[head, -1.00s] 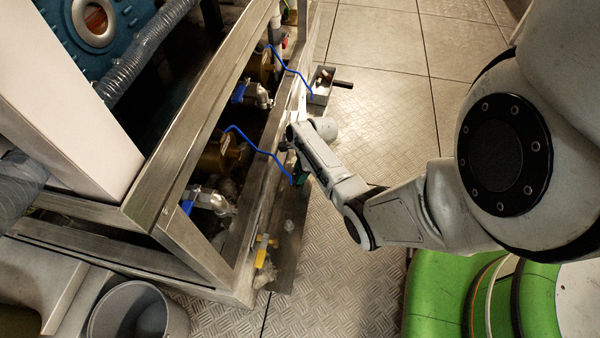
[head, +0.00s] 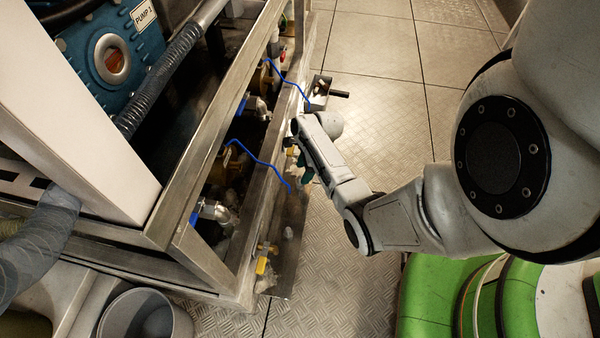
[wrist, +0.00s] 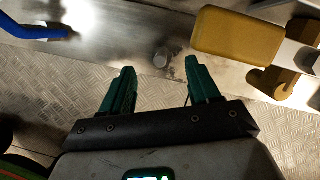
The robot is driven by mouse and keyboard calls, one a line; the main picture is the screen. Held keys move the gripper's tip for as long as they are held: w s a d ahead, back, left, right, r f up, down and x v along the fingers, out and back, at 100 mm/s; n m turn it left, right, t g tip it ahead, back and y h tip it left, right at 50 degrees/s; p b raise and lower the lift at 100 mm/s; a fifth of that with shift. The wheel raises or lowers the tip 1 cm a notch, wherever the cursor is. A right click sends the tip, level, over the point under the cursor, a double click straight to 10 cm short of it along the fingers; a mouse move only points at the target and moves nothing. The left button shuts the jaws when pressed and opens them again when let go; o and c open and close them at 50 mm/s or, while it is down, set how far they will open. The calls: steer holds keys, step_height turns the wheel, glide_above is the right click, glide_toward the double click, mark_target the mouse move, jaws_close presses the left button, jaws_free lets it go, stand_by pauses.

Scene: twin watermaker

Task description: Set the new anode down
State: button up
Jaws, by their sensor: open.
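My gripper (wrist: 157,90) is open, with two dark green fingers and nothing between them. In the wrist view it hangs over the edge of a bare metal ledge (wrist: 110,48). In the head view my gripper (head: 305,172) is beside the skid frame, partly covered by my own wrist. I cannot make out the small grey piece there.
A yellow handle (wrist: 238,33) is close to the right fingertip. A blue line (head: 262,160) bends out over the frame and ends near my gripper. A small metal box (head: 320,92) stands behind. A grey bucket (head: 182,322) is at front left. Open plate floor (head: 380,110) lies to the right.

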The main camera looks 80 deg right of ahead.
steer(key=p+v, duration=0.2)
steer(key=v, duration=0.3)
steer(key=shift+r, duration=0.15)
steer(key=shift+s, duration=0.1)
stand_by(0.4)
